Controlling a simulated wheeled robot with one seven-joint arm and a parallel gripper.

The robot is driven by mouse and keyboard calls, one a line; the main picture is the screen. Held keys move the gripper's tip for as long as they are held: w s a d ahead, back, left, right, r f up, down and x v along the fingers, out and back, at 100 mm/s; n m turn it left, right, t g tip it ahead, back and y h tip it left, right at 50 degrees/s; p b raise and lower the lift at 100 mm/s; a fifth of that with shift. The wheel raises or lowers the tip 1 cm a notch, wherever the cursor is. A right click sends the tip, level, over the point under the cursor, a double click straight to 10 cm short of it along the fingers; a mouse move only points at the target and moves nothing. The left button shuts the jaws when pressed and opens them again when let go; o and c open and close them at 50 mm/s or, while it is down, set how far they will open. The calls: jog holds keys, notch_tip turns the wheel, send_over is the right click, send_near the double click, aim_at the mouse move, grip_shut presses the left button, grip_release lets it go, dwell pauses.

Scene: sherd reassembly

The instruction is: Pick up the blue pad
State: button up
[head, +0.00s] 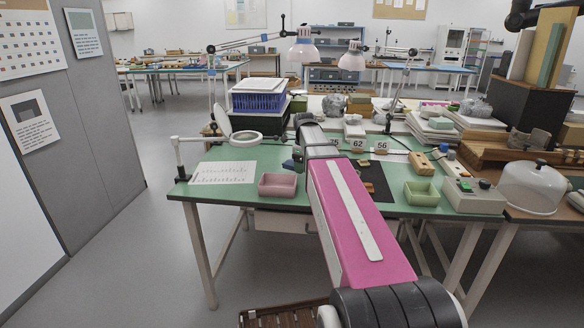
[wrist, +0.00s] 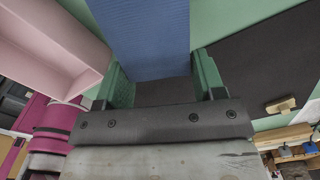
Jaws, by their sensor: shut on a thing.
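The blue pad (wrist: 145,35) fills the top middle of the wrist view, between the green fingers of my gripper (wrist: 162,78). My gripper is shut on it. In the head view my arm reaches over the green table (head: 240,195), and a small bit of blue (head: 288,164) shows by its far end, above the pink tray. Most of the pad and the fingers are hidden there by my arm. I cannot tell whether the pad is clear of the table.
The pink tray (head: 278,190) is just left of my arm; it also shows in the wrist view (wrist: 60,45). A dark mat (head: 377,185) and a green tray (head: 422,196) lie to the right. A magnifier lamp (head: 246,136) and a printed sheet (head: 225,173) are at the left.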

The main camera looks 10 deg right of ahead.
jog(key=s+d, duration=0.1)
jog(key=d, duration=0.3)
jog(key=s+d, duration=0.1)
jog(key=d, duration=0.3)
jog(key=s+d, duration=0.2)
jog(key=d, duration=0.2)
jog(key=shift+o, duration=0.6)
jog(key=shift+w, duration=0.1)
